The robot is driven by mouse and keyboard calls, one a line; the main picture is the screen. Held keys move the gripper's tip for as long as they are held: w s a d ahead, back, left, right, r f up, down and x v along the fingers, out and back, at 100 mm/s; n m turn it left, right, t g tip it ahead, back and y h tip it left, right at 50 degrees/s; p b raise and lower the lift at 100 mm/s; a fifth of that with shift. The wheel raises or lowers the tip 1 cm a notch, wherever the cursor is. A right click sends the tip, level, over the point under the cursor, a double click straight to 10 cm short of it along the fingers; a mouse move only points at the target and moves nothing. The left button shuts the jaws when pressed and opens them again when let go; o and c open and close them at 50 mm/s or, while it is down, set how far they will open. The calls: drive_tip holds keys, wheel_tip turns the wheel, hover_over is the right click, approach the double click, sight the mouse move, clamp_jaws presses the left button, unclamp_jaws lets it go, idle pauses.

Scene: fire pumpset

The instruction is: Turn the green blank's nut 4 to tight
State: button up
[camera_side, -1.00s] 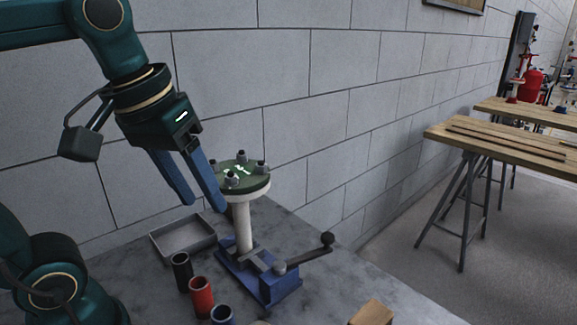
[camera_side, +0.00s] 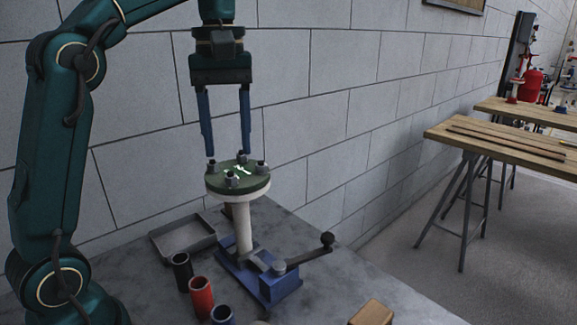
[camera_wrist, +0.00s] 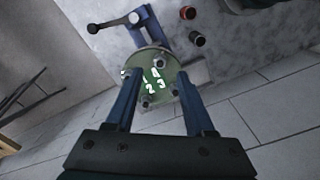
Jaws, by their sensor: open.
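The green blank (camera_side: 222,186) is a round disc on a white pipe, with several nuts around its rim and white numbers on its face. Nut 4 (camera_wrist: 160,62) stands beside the number 4 in the wrist view, on the blank's side facing the cups. In the side view it appears to be the nearest nut (camera_side: 232,179). My gripper (camera_side: 228,153) points down, open and empty, with its blue fingers above the far left part of the blank. In the wrist view the fingers flank the blank (camera_wrist: 138,66).
A blue vise (camera_side: 275,288) holds the pipe, and its handle (camera_side: 310,254) sticks out right. A grey tray (camera_side: 183,238) and black (camera_side: 181,271), red (camera_side: 201,297) and blue (camera_side: 222,315) cups stand left and front. A wooden block (camera_side: 371,313) lies front right. A wall rises behind.

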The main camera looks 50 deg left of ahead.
sight(231, 175)
drive_tip(key=shift+f, duration=2.25)
clamp_jaws()
